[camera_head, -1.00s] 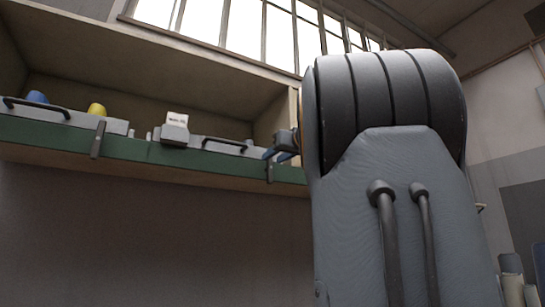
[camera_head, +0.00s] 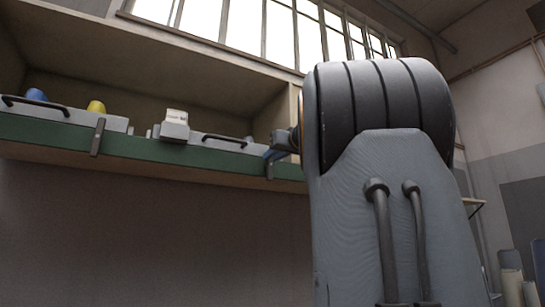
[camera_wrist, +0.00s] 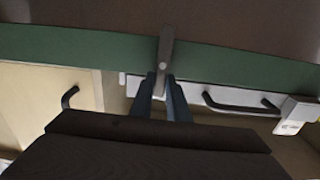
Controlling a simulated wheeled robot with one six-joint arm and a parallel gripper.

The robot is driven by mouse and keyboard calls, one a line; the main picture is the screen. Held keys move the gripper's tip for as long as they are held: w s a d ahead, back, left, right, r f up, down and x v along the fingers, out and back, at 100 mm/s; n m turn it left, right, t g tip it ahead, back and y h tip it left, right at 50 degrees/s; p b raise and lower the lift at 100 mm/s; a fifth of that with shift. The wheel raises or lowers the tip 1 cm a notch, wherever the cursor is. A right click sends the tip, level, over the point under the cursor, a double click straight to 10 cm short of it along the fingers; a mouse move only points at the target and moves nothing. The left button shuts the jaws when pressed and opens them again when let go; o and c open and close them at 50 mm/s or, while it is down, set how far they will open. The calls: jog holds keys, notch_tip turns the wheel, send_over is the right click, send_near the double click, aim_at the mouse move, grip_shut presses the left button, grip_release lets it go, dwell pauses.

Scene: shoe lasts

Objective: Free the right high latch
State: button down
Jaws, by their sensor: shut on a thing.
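The right latch is a narrow grey bar hanging over the green front edge of the high shelf. It shows in the head view (camera_head: 270,170) and upright in the middle of the wrist view (camera_wrist: 167,48). My gripper (camera_wrist: 162,84) is shut on the latch, its two blue-grey fingers on either side of the latch's end. In the head view my gripper (camera_head: 276,153) shows only in part, beside my large grey arm link. A second latch (camera_head: 97,138) hangs farther left on the same green edge (camera_head: 190,156).
A grey tray with a black handle (camera_head: 35,105) stands on the shelf at left, with a blue piece (camera_head: 36,95) and a yellow piece (camera_head: 96,107). A white-labelled block (camera_head: 175,123) and another black handle (camera_head: 225,140) are nearer the right latch. Below the shelf is bare wall.

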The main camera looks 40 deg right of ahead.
jog(key=m, duration=0.4)
jog(key=d+f+m, duration=0.1)
jog(key=m, duration=0.4)
jog(key=d+m, duration=0.1)
jog(key=m, duration=0.3)
jog(key=shift+s+d+f+m+p, duration=0.25)
jog(key=shift+s+f+m+p, duration=0.05)
jog(key=shift+f+m, duration=0.1)
jog(key=shift+d+f+m+p, duration=0.1)
jog(key=shift+f+m+p, duration=0.15)
jog(key=shift+m, duration=0.7)
jog(key=shift+f+m+p, duration=0.15)
jog(key=shift+f+m, duration=0.05)
jog(key=shift+m, duration=0.75)
jog(key=shift+f, duration=0.1)
jog(key=c, duration=1.7)
grip_release()
jog(key=shift+s, duration=0.1)
